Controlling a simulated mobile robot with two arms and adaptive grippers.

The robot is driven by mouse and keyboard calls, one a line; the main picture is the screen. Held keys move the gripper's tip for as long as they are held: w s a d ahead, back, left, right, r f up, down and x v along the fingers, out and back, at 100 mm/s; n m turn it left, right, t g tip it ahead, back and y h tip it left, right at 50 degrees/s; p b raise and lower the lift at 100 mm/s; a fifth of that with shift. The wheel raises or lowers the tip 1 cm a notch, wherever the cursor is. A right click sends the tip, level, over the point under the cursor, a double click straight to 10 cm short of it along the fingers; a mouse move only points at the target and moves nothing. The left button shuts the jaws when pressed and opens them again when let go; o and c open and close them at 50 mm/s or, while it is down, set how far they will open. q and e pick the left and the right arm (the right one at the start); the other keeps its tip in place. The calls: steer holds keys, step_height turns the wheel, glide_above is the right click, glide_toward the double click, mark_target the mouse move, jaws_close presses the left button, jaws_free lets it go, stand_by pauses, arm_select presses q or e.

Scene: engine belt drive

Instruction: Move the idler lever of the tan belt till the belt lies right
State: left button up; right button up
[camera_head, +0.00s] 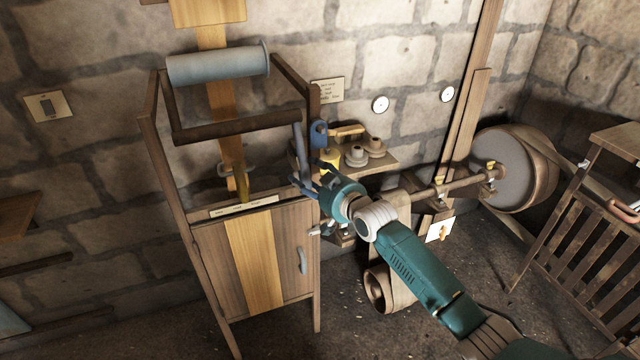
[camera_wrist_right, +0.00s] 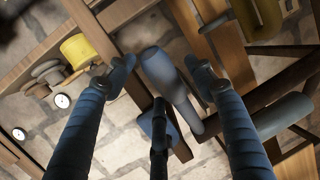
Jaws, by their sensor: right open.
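The tan belt (camera_head: 222,108) runs upright behind a grey roller (camera_head: 218,64) and a dark roller (camera_head: 240,126) in a wooden frame. Its lower end comes down near a marked strip (camera_head: 243,206) on top of a cabinet; I cannot read how it lies there. A blue-grey lever (camera_head: 299,145) stands at the frame's right post, near a blue bracket (camera_head: 319,134). My right gripper (camera_head: 316,180) is open at the lever's lower part. In the right wrist view, the lever (camera_wrist_right: 158,68) shows between the spread fingers (camera_wrist_right: 162,80), with gaps on both sides. My left gripper is out of view.
A small shelf (camera_head: 385,163) with spools stands right of the frame. A shaft (camera_head: 430,190) leads to a big wheel (camera_head: 510,170). The cabinet (camera_head: 207,252) is below the frame. A slatted wooden rack (camera_head: 590,245) stands at right. Some floor is clear between.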

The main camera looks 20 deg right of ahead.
steer(key=v, duration=1.1)
steer(key=shift+f, duration=0.1)
